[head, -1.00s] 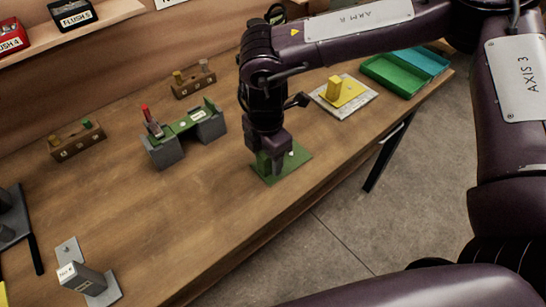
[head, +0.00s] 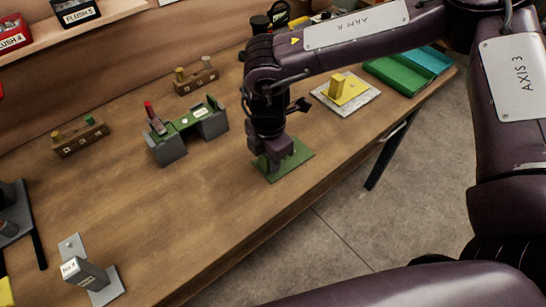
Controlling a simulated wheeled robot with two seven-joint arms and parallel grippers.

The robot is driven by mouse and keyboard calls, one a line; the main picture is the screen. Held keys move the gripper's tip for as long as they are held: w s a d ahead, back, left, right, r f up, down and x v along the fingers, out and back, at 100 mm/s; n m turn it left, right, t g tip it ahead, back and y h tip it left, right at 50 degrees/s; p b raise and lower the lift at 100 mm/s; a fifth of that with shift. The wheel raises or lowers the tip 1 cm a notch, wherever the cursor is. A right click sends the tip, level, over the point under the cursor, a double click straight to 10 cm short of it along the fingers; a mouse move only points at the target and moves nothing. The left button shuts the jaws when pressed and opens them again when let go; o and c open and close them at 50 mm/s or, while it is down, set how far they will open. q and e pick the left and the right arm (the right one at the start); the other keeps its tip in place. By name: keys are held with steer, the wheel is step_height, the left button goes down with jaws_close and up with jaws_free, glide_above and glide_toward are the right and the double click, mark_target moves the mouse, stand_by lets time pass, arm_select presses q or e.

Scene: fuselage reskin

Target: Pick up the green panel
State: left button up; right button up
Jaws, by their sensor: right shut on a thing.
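The green panel (head: 293,166) is a flat square plate with a green upright block on it, near the front edge of the workbench. My right gripper (head: 272,160) points down over the panel and is shut on its block, which the jaws mostly hide. The panel looks level and low over the bench; I cannot tell whether it touches the wood. My left gripper is not in view.
A grey fixture with a green top (head: 190,122) stands left of the panel. A yellow panel (head: 349,90) lies on a pale plate behind it. Green and blue trays (head: 396,75) sit at the bench's right end. Bare wood (head: 170,215) lies front left.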

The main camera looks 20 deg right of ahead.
steer(key=shift+r, duration=0.1)
step_height(320, 180, up, 11)
steer(key=shift+r+b, duration=0.1)
steer(key=shift+b, duration=0.65)
step_height(320, 180, up, 9)
steer(key=shift+p, duration=0.4)
